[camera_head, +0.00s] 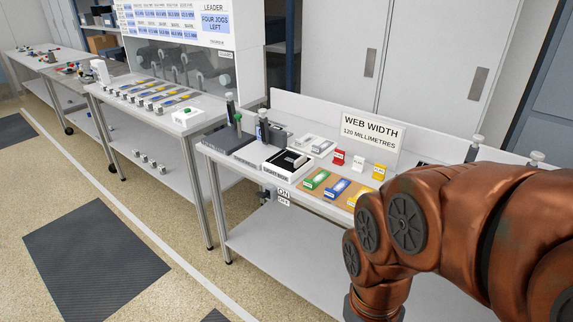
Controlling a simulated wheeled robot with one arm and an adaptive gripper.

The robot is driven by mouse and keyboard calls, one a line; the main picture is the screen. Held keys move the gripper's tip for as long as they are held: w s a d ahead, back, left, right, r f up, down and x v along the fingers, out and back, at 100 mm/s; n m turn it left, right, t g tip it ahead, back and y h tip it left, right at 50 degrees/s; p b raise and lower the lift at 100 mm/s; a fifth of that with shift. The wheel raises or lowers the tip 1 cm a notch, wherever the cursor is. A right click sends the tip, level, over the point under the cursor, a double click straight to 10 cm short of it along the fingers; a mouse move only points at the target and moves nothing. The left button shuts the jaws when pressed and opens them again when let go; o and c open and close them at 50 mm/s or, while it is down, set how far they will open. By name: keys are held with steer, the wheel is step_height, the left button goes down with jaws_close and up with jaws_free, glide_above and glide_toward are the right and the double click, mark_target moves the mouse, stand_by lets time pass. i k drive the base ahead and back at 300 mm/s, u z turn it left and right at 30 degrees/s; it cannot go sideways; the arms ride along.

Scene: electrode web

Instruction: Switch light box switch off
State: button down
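The light box (274,171) is a low white box with a dark top and a pale sheet on it, near the front edge of the right-hand table. Below it, at the table's front edge, hang small white ON and OFF labels (283,195). A small dark fitting (265,196) beside the labels looks like the switch; its position is too small to tell. My copper-coloured arm comes in from the right and bends down at the bottom, right of the labels and apart from them. My gripper is out of view, so its state is hidden.
The table (222,156) also holds a dark stand (230,144), coloured trays (337,187), small coloured blocks (339,158) and a WEB WIDTH sign (371,132). A lower shelf (262,239) runs beneath. The floor at left is free, with dark mats (92,262).

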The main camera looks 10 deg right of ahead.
mark_target(263, 195)
steer(key=u, duration=0.25)
steer(key=i, duration=0.7)
steer(key=u, duration=0.65)
